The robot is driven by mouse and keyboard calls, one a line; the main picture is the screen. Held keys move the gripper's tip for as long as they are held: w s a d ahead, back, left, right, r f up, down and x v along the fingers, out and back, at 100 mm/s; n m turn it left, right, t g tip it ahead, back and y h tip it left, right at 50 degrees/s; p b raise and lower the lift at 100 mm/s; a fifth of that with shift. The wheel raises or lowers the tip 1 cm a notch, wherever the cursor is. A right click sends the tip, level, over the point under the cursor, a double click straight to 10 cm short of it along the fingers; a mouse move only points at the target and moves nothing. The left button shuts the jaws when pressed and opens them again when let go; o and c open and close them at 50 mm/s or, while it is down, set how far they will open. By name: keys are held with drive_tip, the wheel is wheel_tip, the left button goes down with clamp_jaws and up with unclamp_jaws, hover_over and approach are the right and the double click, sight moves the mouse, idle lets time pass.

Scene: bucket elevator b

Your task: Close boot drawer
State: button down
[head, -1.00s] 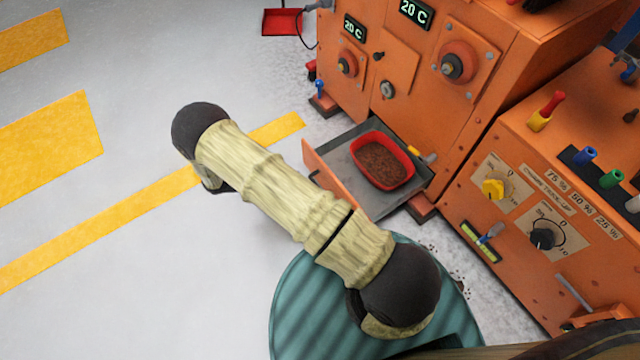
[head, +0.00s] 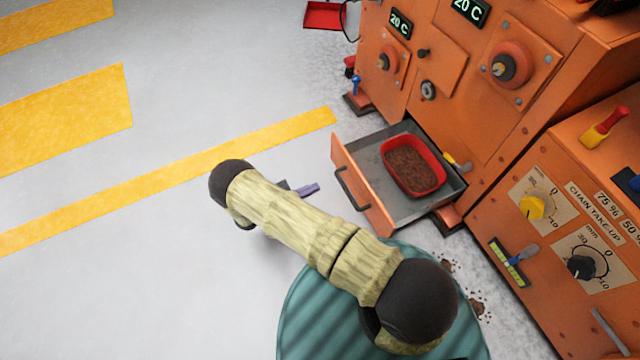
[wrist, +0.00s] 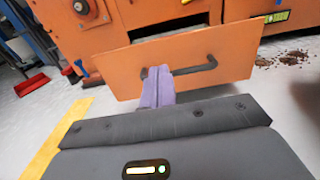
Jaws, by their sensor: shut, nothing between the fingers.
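The boot drawer (head: 364,188) stands pulled out at the foot of the orange machine, with an orange front and grey inside. A red tray (head: 413,165) of brown material sits in it. The drawer's dark handle (head: 354,190) faces my arm, and it also shows in the wrist view (wrist: 196,67). My gripper (head: 313,188) has purple fingers, shut and empty, pointing at the drawer front from the left. In the wrist view the fingertips (wrist: 157,72) overlap the left end of the handle; whether they touch it I cannot tell.
The orange machine (head: 440,110) rises behind the drawer. A second orange cabinet with a yellow knob (head: 534,207) stands at the right. Brown crumbs (head: 474,300) lie on the floor by it. A red dustpan-like tray (head: 323,15) lies at the back. The floor at left is clear.

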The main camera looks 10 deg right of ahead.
sight(356, 170)
drive_tip(key=b+x, duration=0.4)
drive_tip(key=x, duration=0.8)
drive_tip(key=shift+d+f+b, duration=0.1)
drive_tip(key=shift+f+b, duration=0.05)
drive_tip(key=shift+b, duration=0.25)
drive_tip(key=shift+d, duration=0.2)
drive_tip(key=shift+w+d, duration=0.1)
